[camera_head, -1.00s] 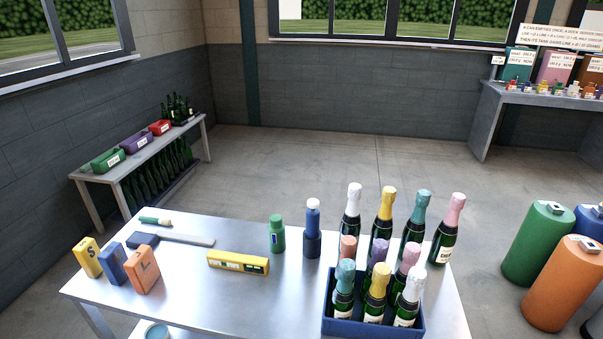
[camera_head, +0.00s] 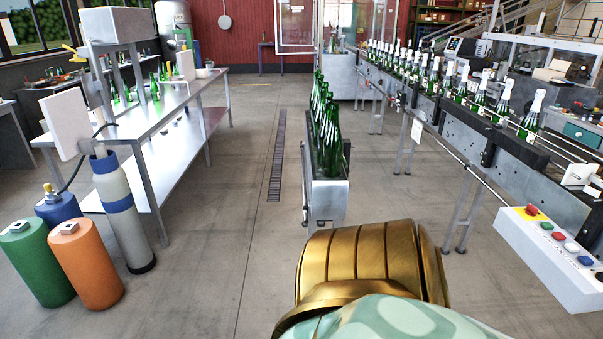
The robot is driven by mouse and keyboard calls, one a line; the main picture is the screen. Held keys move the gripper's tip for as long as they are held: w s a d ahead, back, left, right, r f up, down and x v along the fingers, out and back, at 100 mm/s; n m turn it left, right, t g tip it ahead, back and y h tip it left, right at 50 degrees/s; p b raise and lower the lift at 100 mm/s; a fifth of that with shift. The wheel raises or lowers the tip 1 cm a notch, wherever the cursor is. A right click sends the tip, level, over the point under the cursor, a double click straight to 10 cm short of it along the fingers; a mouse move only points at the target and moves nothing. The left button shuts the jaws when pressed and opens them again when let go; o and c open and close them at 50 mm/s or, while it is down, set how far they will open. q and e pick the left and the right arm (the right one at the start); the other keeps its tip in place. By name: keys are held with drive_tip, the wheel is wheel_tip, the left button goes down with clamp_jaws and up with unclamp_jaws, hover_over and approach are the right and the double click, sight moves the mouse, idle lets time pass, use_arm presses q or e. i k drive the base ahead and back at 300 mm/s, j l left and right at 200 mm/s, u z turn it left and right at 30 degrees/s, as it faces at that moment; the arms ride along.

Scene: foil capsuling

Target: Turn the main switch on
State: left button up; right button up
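A control box (camera_head: 556,262) is at the lower right, on the near end of the bottling line. On its top are a red knob on a yellow plate (camera_head: 532,211), which looks like the main switch, and several coloured push buttons (camera_head: 571,246). Which way the knob is turned is too small to tell. Neither of my grippers is in view. A gold, ribbed part of my own body fills the bottom middle and does not touch the box.
A conveyor with foil-topped bottles (camera_head: 479,92) runs along the right. A narrow conveyor with green bottles (camera_head: 327,128) stands in the middle. Gas cylinders (camera_head: 88,264) and a steel table (camera_head: 171,108) are at the left. The floor (camera_head: 225,270) between is clear.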

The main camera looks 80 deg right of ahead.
sight(530, 210)
drive_tip(key=z, duration=4.15)
drive_tip(key=i+j+z, duration=0.1)
drive_tip(key=i, duration=0.25)
drive_tip(key=i+j+z, duration=0.1)
drive_tip(key=i+j, duration=0.1)
drive_tip(key=i, duration=0.1)
